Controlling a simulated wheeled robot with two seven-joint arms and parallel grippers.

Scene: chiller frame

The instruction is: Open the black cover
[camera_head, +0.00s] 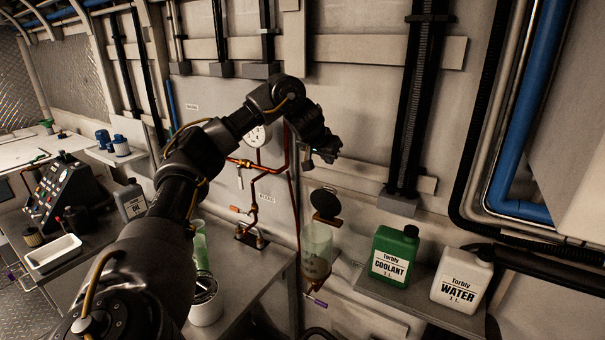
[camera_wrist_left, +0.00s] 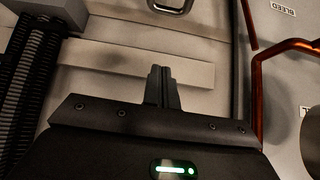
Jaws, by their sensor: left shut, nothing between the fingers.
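The black cover (camera_head: 326,204) is a round dark lid at the top of a clear cylindrical container (camera_head: 317,240) on the wall. It is tilted up, and the container's mouth shows below it. My left gripper (camera_head: 309,162) is above the cover, apart from it, with nothing held. In the left wrist view its fingers (camera_wrist_left: 162,88) are shut together, pointing at the pale wall; the cover does not show there. My right gripper is not in view.
A green coolant bottle (camera_head: 394,256) and a white water bottle (camera_head: 461,280) stand on a shelf to the right. Copper pipes (camera_head: 253,190) and a round gauge (camera_head: 257,135) are left of the container. A white tub (camera_head: 206,303) sits on the bench below.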

